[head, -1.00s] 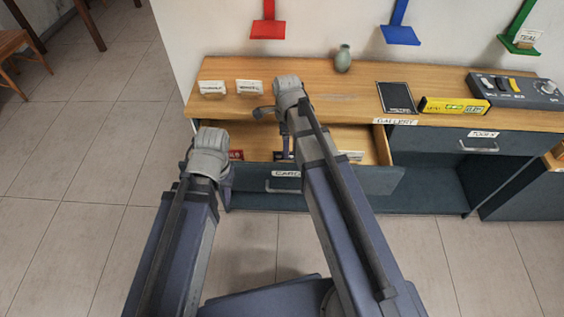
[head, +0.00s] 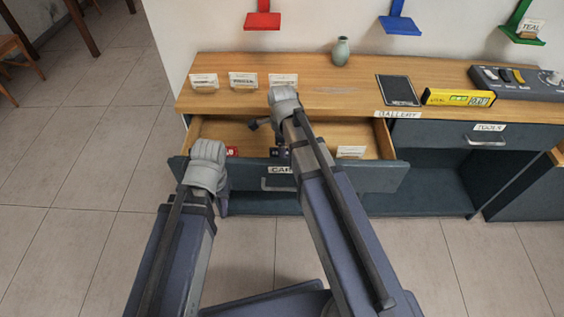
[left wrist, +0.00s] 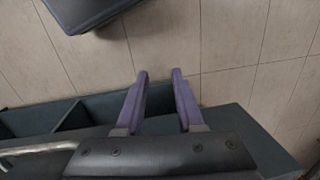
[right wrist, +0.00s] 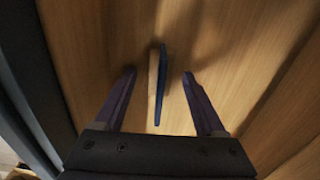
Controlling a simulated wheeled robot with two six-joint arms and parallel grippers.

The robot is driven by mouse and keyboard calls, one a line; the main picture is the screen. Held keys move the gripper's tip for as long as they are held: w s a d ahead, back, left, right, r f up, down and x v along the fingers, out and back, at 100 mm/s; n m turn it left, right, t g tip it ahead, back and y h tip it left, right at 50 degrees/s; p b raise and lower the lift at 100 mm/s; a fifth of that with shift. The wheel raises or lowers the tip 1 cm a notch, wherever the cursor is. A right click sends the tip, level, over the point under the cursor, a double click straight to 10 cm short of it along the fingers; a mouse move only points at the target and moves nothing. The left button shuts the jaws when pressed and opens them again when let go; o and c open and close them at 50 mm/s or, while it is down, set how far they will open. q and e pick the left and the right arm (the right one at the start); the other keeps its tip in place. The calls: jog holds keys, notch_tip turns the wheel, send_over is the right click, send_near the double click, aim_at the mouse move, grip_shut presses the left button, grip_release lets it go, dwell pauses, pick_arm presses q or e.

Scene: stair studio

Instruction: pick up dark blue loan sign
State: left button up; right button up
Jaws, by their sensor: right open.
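The dark blue loan sign (head: 274,152) lies or stands inside the open drawer, partly covered by my right arm in the head view. In the right wrist view the sign (right wrist: 160,80) shows nearly edge-on, a thin upright plate with a pale side and a blue side. My right gripper (right wrist: 158,73) is open, with one finger on each side of the sign and gaps to both. My left gripper (left wrist: 160,73) is open and empty, outside the drawer by its front left corner, over the floor.
The drawer (head: 335,178) also holds a red sign (head: 232,151) and a white card (head: 351,152). Floor in front is clear.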

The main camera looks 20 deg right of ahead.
jog(key=shift+f, duration=0.3)
jog(key=shift+c, duration=0.3)
grip_shut()
